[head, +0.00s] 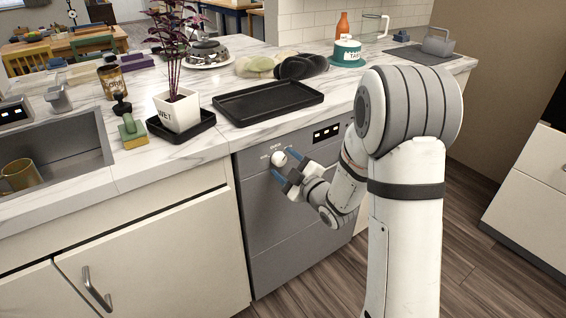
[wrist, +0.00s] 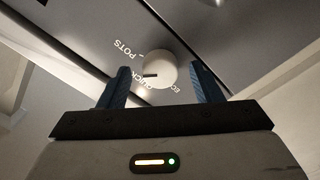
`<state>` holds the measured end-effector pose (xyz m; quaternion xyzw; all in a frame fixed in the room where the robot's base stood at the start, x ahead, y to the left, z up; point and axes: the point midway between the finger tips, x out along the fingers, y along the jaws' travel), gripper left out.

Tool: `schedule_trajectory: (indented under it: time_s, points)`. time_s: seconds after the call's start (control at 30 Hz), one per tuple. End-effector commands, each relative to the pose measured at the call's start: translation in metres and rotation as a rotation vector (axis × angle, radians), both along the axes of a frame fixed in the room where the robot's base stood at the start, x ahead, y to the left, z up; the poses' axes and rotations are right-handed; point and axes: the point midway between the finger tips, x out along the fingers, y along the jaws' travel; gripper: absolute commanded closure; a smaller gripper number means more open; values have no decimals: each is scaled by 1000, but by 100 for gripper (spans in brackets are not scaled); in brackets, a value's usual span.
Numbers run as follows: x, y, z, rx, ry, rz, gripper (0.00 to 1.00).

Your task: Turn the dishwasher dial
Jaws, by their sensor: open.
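The dishwasher (head: 258,212) is a grey front panel set under the counter. Its dial is a round white knob (head: 278,158) near the top left of that panel, and it also shows in the wrist view (wrist: 160,70), with the labels "POTS" and "QUICK" and a partly hidden one beside it. A dark mark on the knob points toward the left in the wrist view. My gripper (head: 285,169) is open at the dial. In the wrist view its two blue fingers (wrist: 160,88) stand on either side of the knob. I cannot tell whether they touch it.
A black tray (head: 268,113) lies on the counter above the dishwasher. A potted plant (head: 178,110) and a sink (head: 60,150) are to the left. A lit display (head: 326,132) sits right of the dial. The floor (head: 480,240) at right is clear.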

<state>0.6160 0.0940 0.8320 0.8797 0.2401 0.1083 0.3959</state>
Motion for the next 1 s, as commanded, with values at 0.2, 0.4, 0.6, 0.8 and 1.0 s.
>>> schedule_trajectory:
  time_s: [0.2, 0.4, 0.6, 0.8, 1.0]
  points:
    - [12, 8, -1, 1, 2, 0, 41]
    - [13, 8, 0, 1, 2, -1, 41]
    - [13, 8, 0, 1, 2, -1, 55]
    - [12, 8, 0, 1, 2, -1, 72]
    - [12, 8, -1, 1, 2, 0, 86]
